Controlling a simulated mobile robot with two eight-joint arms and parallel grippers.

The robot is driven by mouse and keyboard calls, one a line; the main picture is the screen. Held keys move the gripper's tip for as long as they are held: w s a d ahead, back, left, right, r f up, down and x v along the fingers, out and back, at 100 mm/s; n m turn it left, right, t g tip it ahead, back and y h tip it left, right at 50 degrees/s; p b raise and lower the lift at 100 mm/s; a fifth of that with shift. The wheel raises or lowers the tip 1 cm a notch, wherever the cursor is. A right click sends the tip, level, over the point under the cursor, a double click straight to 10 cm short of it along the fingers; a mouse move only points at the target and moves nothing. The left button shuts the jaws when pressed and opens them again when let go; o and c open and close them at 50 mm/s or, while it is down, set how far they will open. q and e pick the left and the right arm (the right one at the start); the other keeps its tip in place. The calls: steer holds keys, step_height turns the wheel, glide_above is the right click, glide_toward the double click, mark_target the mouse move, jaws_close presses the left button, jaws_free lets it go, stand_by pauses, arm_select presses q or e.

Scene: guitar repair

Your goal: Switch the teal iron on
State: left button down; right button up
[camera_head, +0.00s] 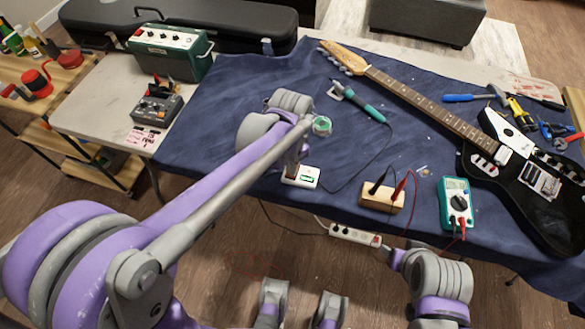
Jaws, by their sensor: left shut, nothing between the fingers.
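The teal iron (368,108) lies near the back middle of the blue mat, its tip end at a small stand (340,92). Its dark cable curves down toward a small white switch box (300,184) near the mat's front edge. A small green patch shows on the box's top; I cannot read its switch position. My left gripper (295,172) is shut and empty, pointing down at the box. Its fingertips overlap the box's left part; whether they touch it is unclear. My right arm shows at the lower right, with its gripper (388,256) too unclear to read.
A wooden block (382,197) with leads and a multimeter (455,205) stand right of the box. A black guitar (520,182) lies at the right. A power strip (354,235) is below the mat's front edge. A green-rimmed round thing (322,126) is beside my left wrist.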

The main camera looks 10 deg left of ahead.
arm_select(q)
step_height(320, 180, up, 7)
steer(key=p, duration=0.5)
stand_by(0.6)
steer(key=s+a+r+n+t+p, duration=0.2)
steer(key=s+a+n, duration=0.1)
steer(key=s, duration=0.4)
steer(key=s+a+r+n+t+p, duration=0.2)
steer(key=s+a+n+t, duration=0.1)
steer(key=s, duration=0.4)
steer(key=shift+a+r, duration=0.2)
steer(key=shift+a, duration=0.1)
